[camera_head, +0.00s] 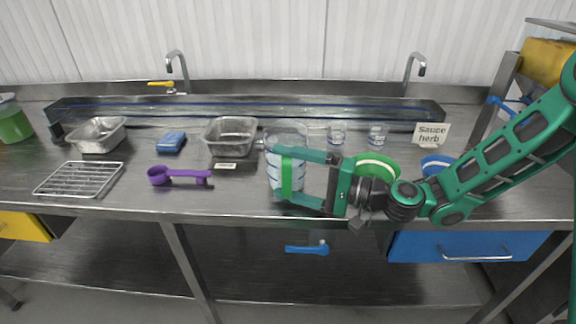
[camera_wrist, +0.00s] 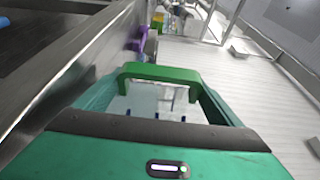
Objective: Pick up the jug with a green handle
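The jug (camera_head: 272,174) is clear, with blue marks and a green handle (camera_head: 288,176), and stands upright near the counter's front edge. My gripper (camera_head: 281,174) comes from the right, with one finger at the handle's upper end and the other near its lower end. The fingers are wide apart. In the wrist view the green handle (camera_wrist: 160,72) spans the gap between them, and the clear jug body shows faintly beyond. I cannot tell whether the fingers touch the handle.
A purple scoop (camera_head: 180,176) and a wire rack (camera_head: 79,179) lie to the left. A metal pan (camera_head: 229,137) stands behind the jug. A green bowl (camera_head: 378,168) is just behind my gripper. Small clear cups (camera_head: 377,136) stand farther back. The counter's front edge (camera_head: 215,216) is close.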

